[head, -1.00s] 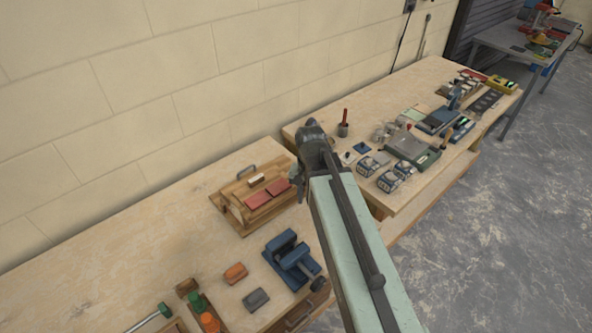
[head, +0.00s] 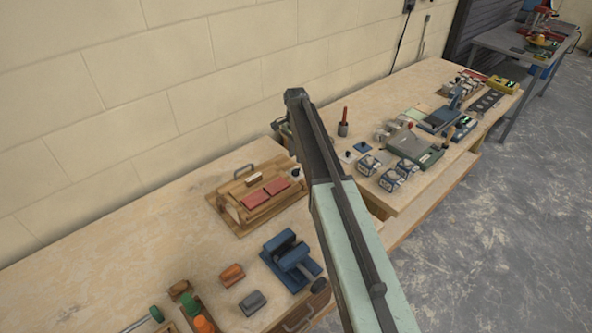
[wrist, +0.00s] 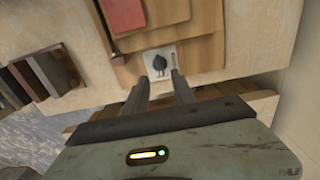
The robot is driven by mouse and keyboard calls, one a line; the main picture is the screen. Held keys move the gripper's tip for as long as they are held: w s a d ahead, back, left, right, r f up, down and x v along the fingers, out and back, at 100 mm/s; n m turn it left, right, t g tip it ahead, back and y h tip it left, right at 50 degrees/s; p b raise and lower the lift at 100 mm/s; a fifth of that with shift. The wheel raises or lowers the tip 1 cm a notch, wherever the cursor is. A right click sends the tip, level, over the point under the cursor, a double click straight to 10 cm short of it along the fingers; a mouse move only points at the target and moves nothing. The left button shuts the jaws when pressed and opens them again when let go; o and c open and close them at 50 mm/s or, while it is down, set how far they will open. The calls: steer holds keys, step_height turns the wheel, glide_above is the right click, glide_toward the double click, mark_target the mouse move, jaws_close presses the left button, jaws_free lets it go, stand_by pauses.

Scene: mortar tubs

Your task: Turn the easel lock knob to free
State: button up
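In the head view my arm hides most of the gripper.
A blue vise (head: 291,260) and orange and grey blocks (head: 231,275) stand on the near bench in front of the easel. A second bench (head: 405,92) at the right holds several tools and boxes. The wall runs behind both benches.

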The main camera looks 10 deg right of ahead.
mark_target(296, 169)
step_height(296, 169, down, 7)
steer(key=b, duration=0.6)
steer(key=shift+r, duration=0.1)
jaws_close()
